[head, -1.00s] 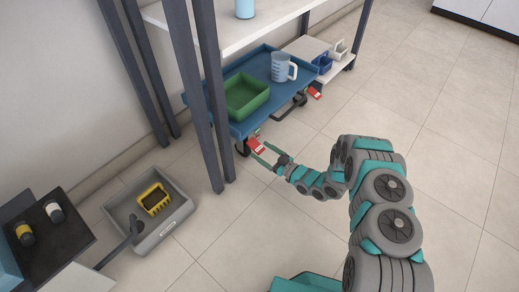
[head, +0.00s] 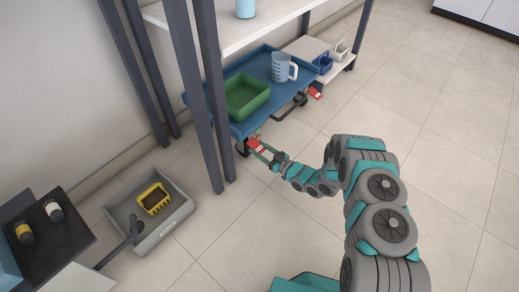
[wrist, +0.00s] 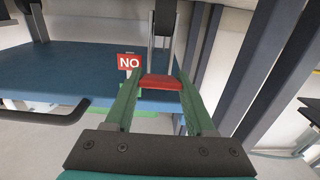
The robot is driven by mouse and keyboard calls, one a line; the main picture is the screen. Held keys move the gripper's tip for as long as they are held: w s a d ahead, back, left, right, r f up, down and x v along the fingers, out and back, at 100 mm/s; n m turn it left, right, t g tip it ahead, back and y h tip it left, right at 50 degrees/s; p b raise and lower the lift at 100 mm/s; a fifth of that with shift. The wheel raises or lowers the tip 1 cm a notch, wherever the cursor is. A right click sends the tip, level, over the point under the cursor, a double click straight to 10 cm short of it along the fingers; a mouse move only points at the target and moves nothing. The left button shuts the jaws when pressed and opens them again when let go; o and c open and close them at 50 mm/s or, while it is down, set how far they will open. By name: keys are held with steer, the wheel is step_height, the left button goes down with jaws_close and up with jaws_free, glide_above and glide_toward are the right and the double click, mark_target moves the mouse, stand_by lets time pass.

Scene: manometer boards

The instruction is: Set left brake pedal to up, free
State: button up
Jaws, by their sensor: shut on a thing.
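The left brake pedal (head: 256,144) is a red plate at the near left corner of the blue cart (head: 240,128), low by a caster. In the wrist view the red pedal (wrist: 160,82) sits between the two green fingers. My gripper (head: 262,149) is shut on it, and the fingers (wrist: 160,78) touch its sides. A red sign (wrist: 129,63) beside the pedal reads "NO" as seen in this view. I cannot tell for sure whether the pedal is up or down. Another red pedal (head: 316,93) is at the cart's right end.
A green bin (head: 246,95) and a measuring jug (head: 284,67) stand on the cart. Dark shelf posts (head: 213,100) rise just left of my gripper. A grey tray (head: 148,240) with a yellow basket (head: 155,198) lies on the floor. The floor at right is clear.

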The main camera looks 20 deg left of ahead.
mark_target(253, 142)
jaws_close()
steer(key=shift+r, duration=0.15)
stand_by(0.4)
steer(key=shift+r+h+p, duration=0.35)
steer(key=shift+h+p, duration=0.05)
step_height(253, 142, up, 2)
steer(key=g+h+p, duration=0.1)
steer(key=h+p, duration=0.2)
steer(key=shift+r+g, duration=0.15)
steer(key=shift+g, duration=0.25)
steer(key=h+p, duration=0.1)
steer(key=p, duration=0.1)
steer(key=r+h+p, duration=0.1)
steer(key=shift+g+h+p, duration=0.3)
steer(key=shift+g+p, duration=0.1)
steer(key=shift+w+a+h+p, duration=0.1)
steer(key=shift+a+h+p, duration=0.05)
steer(key=shift+h+p, duration=0.45)
